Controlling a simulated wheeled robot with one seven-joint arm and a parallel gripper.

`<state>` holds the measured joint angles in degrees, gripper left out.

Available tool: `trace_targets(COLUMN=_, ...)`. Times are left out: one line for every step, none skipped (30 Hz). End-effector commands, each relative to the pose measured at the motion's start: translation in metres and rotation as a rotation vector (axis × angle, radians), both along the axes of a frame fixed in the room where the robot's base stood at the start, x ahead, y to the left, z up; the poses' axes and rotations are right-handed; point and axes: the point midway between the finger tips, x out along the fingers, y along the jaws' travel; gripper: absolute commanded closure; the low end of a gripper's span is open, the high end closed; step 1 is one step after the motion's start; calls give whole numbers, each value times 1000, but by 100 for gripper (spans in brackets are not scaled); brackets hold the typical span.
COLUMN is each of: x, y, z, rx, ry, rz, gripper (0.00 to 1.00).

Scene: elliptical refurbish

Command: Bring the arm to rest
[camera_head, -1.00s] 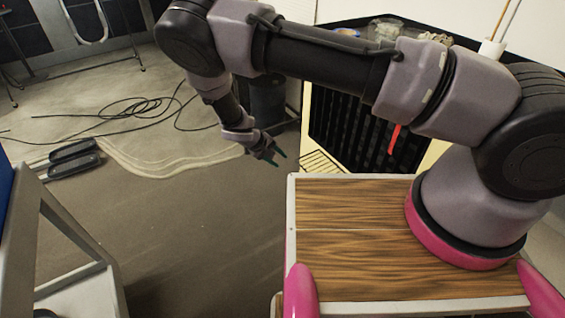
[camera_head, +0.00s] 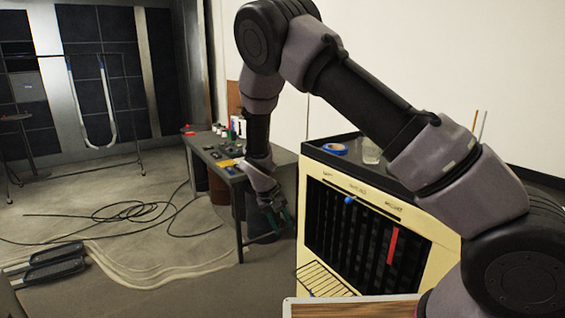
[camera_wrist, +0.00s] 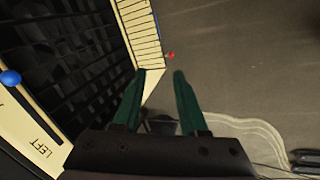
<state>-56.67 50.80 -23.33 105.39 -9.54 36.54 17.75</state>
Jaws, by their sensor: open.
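My gripper (camera_head: 276,212) hangs at the end of my arm in the head view, with its fingers low, between the dark workbench and the cream cabinet. In the wrist view its two green fingers (camera_wrist: 158,76) stand apart with nothing between them. Bare floor and the cabinet's lower edge show beyond the fingertips. My arm is bent, with its elbow high at the top of the head view.
The cream cabinet (camera_head: 375,205) with a dark slotted front, blue knob (camera_head: 349,200) and red strip (camera_head: 392,246) stands right of the gripper. A dark workbench (camera_head: 222,168) with small items is behind it. Black cable (camera_head: 130,212) lies on open floor at left.

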Motion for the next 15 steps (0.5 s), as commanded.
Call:
trace_targets(x=5, y=-10, z=28, rx=48, ry=-2, rz=-43, gripper=58)
trace_targets(x=6, y=-15, z=43, rx=73, ry=-1, rz=-64, gripper=58)
trace_targets(x=8, y=-22, z=62, rx=106, ry=-1, rz=-92, gripper=58)
trace_targets(x=8, y=-28, z=76, rx=129, ry=-1, rz=-113, gripper=58)
trace_targets(x=8, y=-34, z=91, rx=155, ry=-3, rz=-132, gripper=58)
trace_targets(x=8, y=-43, z=110, rx=187, ry=-6, rz=-157, gripper=58)
trace_targets(x=8, y=-50, z=124, rx=211, ry=-9, rz=-175, gripper=58)
trace_targets(x=6, y=-56, z=138, rx=234, ry=-12, rz=-191, gripper=58)
trace_targets(x=5, y=-66, z=156, rx=265, ry=-18, rz=-214, gripper=58)
trace_targets(x=3, y=-73, z=170, rx=288, ry=-24, rz=-228, gripper=58)
trace_targets(x=1, y=-80, z=184, rx=311, ry=-30, rz=-243, gripper=58)
trace_targets(x=-3, y=-90, z=201, rx=341, ry=-39, rz=-262, gripper=58)
trace_targets(x=-6, y=-98, z=214, rx=362, ry=-46, rz=-277, gripper=58)
trace_targets(x=-10, y=-105, z=227, rx=384, ry=-56, rz=-288, gripper=58)
trace_targets(x=-15, y=-115, z=243, rx=411, ry=-68, rz=-304, gripper=58)
